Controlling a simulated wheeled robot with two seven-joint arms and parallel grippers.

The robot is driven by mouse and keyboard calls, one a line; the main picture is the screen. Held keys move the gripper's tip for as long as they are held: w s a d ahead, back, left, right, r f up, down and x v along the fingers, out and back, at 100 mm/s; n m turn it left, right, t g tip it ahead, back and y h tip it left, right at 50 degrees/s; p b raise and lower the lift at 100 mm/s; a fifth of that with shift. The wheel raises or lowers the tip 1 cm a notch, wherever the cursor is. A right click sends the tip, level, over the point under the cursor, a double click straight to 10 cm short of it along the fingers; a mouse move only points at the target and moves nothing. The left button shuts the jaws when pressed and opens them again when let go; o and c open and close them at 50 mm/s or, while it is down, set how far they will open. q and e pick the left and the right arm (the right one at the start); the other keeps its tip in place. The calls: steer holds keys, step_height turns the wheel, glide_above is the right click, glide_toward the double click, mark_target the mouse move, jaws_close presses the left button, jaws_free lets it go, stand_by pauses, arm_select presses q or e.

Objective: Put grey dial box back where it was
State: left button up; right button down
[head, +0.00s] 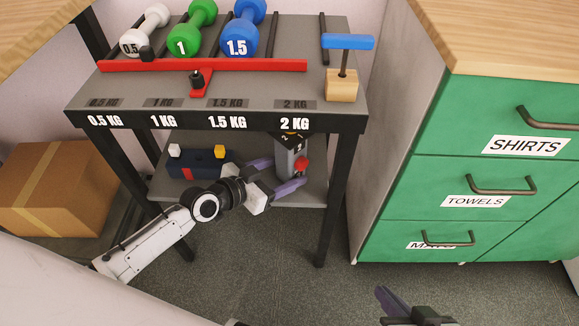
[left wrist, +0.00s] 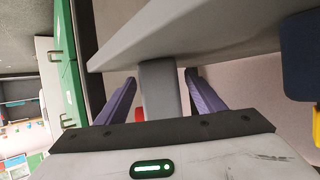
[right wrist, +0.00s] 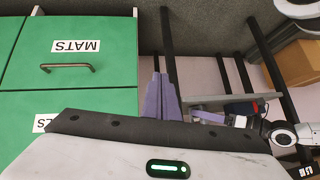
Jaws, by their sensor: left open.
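The grey dial box (head: 291,160), with a dark top and a red knob on its side, stands upright on the lower shelf (head: 312,190) of the rack, toward its right end. Its top is partly hidden by the upper shelf's front edge. My left gripper (head: 276,176) is open, with its fingers on either side of the box. In the left wrist view the box (left wrist: 160,88) shows between the two fingers (left wrist: 160,100), with gaps visible. My right gripper (right wrist: 162,97) is shut and empty, low in front of the green drawers.
A dark blue box (head: 200,163) with a red stripe sits left on the lower shelf. Dumbbells (head: 182,32) and a wooden block with a blue handle (head: 341,84) are on top. A carton (head: 55,185) stands left; green drawers (head: 470,185) stand right.

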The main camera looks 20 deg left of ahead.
arm_select(q)
steer(key=p+v, duration=0.2)
steer(key=v, duration=0.8)
arm_select(e)
steer(key=shift+s+d+r+m+t, duration=0.2)
steer(key=shift+d+r+t, duration=0.1)
steer(key=shift+d+r, duration=0.15)
steer(key=shift+s+d+r+m+t, duration=0.2)
steer(key=shift+d+r+t, duration=0.1)
steer(key=shift+r, duration=0.1)
arm_select(q)
steer(key=shift+d, duration=0.15)
